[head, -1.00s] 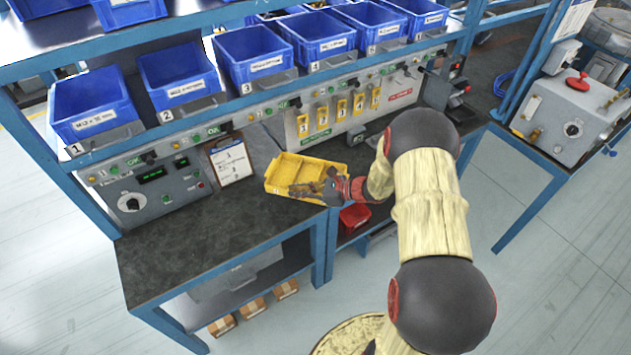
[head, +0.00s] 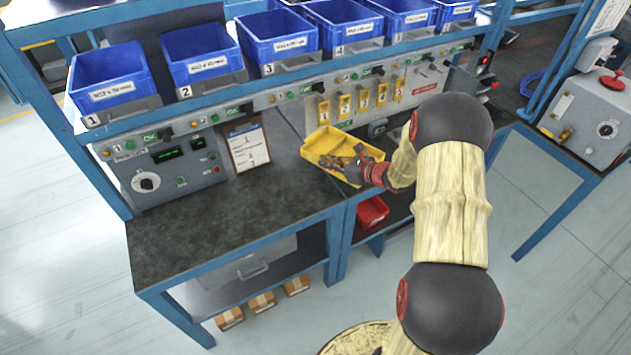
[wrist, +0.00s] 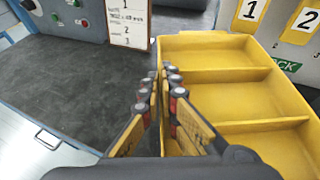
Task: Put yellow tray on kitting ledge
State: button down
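The yellow tray (head: 322,142) has several compartments and shows in the head view near the right end of the dark bench top. It also shows in the wrist view (wrist: 215,85), filling the right side. My gripper (wrist: 161,82) has its fingers close together on either side of the tray's near left wall, pinching it. In the head view my gripper (head: 350,165) covers the tray's front part. The tray seems raised a little above the bench, though its underside is hidden. No surface is labelled as the kitting ledge, so I cannot tell which it is.
A clipboard (head: 247,146) stands left of the tray against the control panel (head: 165,180). Yellow numbered tags (head: 360,102) hang behind the tray. Blue bins (head: 200,58) line the shelf above. A red bin (head: 372,212) sits lower right. The bench top (head: 215,225) is clear at left.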

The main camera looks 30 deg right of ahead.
jog(key=b, duration=0.2)
send_over(314, 186)
notch_tip(314, 186, down, 5)
jog(key=shift+f, duration=0.15)
jog(key=shift+w+f+b, duration=0.1)
jog(key=shift+f+b, duration=0.6)
jog(key=shift+f, duration=0.9)
jog(key=shift+f, duration=0.15)
jog(key=c, duration=2.6)
grip_release()
jog(key=shift+f, duration=0.1)
jog(key=o, duration=0.6)
jog(key=shift+c, duration=0.2)
